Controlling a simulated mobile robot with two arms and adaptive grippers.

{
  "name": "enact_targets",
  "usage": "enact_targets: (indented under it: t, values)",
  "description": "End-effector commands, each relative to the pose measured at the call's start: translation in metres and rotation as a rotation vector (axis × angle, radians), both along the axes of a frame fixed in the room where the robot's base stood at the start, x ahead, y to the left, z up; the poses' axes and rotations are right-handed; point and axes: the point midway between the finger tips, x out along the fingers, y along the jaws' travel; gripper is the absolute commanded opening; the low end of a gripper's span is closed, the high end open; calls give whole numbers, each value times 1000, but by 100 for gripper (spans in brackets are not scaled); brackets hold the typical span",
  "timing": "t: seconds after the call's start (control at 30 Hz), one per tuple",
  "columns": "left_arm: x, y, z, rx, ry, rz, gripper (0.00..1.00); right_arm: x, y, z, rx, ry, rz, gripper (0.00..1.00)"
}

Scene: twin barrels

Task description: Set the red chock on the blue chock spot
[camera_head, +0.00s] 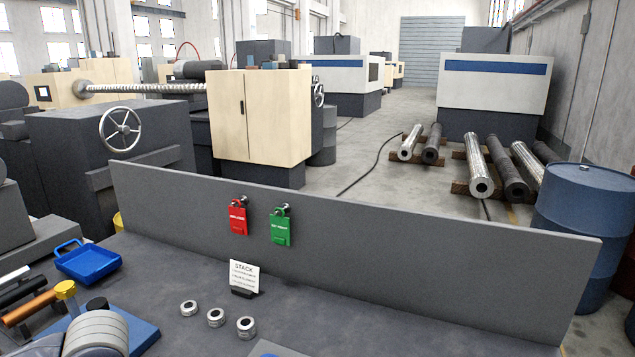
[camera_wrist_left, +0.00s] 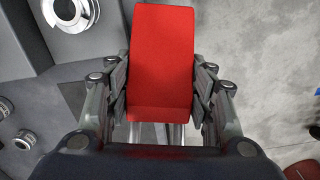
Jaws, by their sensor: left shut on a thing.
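The red chock (camera_wrist_left: 161,60) fills the middle of the left wrist view. My left gripper (camera_wrist_left: 161,92) is shut on it, with one finger along each side. A grey floor or surface shows beneath it, and I cannot tell how high it is held. The head view shows neither gripper nor the red chock. The blue chock spot is not clearly seen.
The grey bench holds a blue tray (camera_head: 88,262), several metal rings (camera_head: 216,317) and a STACK sign (camera_head: 244,275). A grey back panel (camera_head: 400,265) carries red (camera_head: 238,219) and green tags (camera_head: 281,229). A blue barrel (camera_head: 585,220) stands right. A dark red thing (camera_wrist_left: 303,170) shows in the wrist view's corner.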

Motion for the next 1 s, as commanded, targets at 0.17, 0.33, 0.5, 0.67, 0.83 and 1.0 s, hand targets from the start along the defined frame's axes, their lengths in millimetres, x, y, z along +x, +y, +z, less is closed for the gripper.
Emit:
enact_targets:
  t: [0.17, 0.33, 0.5, 0.67, 0.83, 1.0]
  values:
    - [3, -31, 11, -1, -5, -409, 9, 0, -1, 0, -1, 0, 1, 26]
    - [2, -50, 18, 1, -3, -725, 9, 0, -1, 0, -1, 1, 1, 26]
    - [2, -60, 23, 0, -1, -915, 9, 0, -3, 0, -3, 0, 2, 26]
    - [1, -63, 24, 0, 0, -981, 9, 0, -4, 0, -6, 1, 3, 26]
    - [2, -63, 25, 2, -1, -986, 9, 0, -5, 0, -6, 1, 3, 26]
    - [1, -64, 24, -2, -1, -985, 9, 0, -5, 0, -5, 1, 2, 26]
